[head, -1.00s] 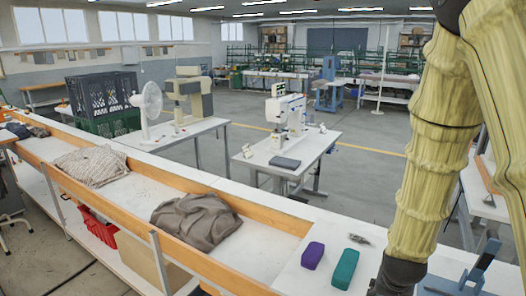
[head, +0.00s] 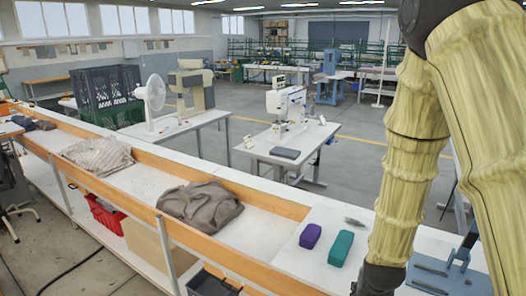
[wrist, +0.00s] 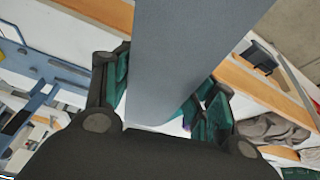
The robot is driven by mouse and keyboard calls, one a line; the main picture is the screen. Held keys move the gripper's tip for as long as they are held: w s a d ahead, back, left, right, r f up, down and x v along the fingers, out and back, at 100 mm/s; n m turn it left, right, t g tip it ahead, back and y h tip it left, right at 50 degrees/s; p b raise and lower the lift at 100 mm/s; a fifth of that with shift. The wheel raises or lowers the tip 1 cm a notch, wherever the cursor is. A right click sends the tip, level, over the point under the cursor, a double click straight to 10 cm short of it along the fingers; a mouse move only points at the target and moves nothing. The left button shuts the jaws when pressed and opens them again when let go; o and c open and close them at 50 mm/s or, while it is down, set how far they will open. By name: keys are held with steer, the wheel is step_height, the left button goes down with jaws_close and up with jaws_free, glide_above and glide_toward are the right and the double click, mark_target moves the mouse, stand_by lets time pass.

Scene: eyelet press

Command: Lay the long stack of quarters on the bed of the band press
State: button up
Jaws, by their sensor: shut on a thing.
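A long grey block, which I take for the long stack of quarters (wrist: 195,50), fills the middle of the wrist view. My gripper (wrist: 165,105) is shut on it, with a dark finger with teal parts on each side. In the head view only the dark end of my arm shows at the bottom edge; the fingers and stack are out of sight there. The blue press (head: 462,252), apparently the band press, stands right of my arm, with dark bars at its base. Blue framework (wrist: 45,72) also shows at left in the wrist view.
A purple block (head: 311,236) and a teal block (head: 341,248) lie on the white bench left of my arm. A small grey item (head: 354,222) lies behind them. A brown cloth heap (head: 200,205) lies further left, inside a wooden edge rail (head: 215,250).

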steer(key=a+f+n+y, duration=0.2)
steer(key=a+f+n, duration=0.2)
steer(key=a+f, duration=0.65)
step_height(320, 180, down, 9)
steer(key=b, duration=1)
steer(key=shift+w+a+r, duration=0.2)
steer(key=shift+w+a, duration=0.1)
steer(key=shift+w, duration=0.1)
